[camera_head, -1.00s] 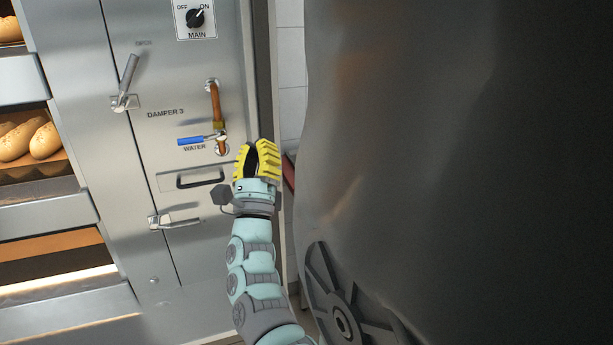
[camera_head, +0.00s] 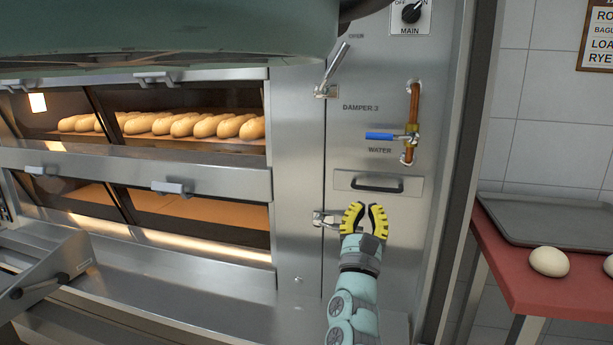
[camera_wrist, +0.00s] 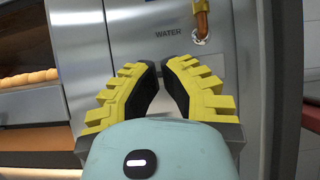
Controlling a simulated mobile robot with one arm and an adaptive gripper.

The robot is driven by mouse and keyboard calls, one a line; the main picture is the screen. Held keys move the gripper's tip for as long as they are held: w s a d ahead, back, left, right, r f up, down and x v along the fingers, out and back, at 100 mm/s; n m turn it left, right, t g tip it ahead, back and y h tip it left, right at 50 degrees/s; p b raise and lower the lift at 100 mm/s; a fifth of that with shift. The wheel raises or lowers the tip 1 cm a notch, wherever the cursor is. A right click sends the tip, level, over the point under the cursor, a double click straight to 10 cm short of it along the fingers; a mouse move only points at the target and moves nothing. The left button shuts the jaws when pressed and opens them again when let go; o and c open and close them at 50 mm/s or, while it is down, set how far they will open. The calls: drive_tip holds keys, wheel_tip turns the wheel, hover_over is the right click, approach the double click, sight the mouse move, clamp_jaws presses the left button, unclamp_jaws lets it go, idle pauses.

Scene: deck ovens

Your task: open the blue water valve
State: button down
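The blue water valve handle (camera_head: 382,136) points left, crosswise to the upright copper pipe (camera_head: 413,105), above the WATER label. My gripper (camera_head: 365,208) is below the valve and the black drawer handle, in front of the oven's side panel, apart from the valve. Its yellow fingers are open with nothing between them. In the wrist view, the open gripper (camera_wrist: 160,68) points toward the panel. The WATER label and the lower end of the copper pipe (camera_wrist: 202,22) show above the fingers; the blue handle is out of that view.
The damper lever (camera_head: 337,65) and MAIN switch (camera_head: 411,13) are above. A drawer handle (camera_head: 377,185) and a latch (camera_head: 325,219) are near my gripper. Ovens with loaves (camera_head: 190,125) are at left. A red table (camera_head: 500,262) with a grey tray (camera_head: 545,220) is at right.

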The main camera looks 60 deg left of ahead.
sight(391, 136)
drive_tip(key=shift+a+r, duration=0.1)
drive_tip(key=shift+s+d+r+p+x, duration=0.3)
drive_tip(key=shift+p+x, duration=0.35)
drive_tip(key=shift+x, duration=1.45)
drive_tip(key=shift+s+r+p+x, duration=0.1)
drive_tip(key=shift+r+p+x, duration=0.45)
drive_tip(key=shift+x, duration=1.55)
drive_tip(key=shift+s+d+r+p+x, duration=0.2)
drive_tip(key=shift+p+x, duration=0.55)
drive_tip(key=shift+x, duration=1.35)
drive_tip(key=shift+m+t+h+b, duration=0.35)
drive_tip(key=shift+m+b, duration=0.25)
drive_tip(key=shift+b, duration=0.35)
drive_tip(key=shift+r+m+h+b, duration=0.2)
drive_tip(key=shift+m+h+b, duration=0.2)
drive_tip(key=shift+m, duration=0.1)
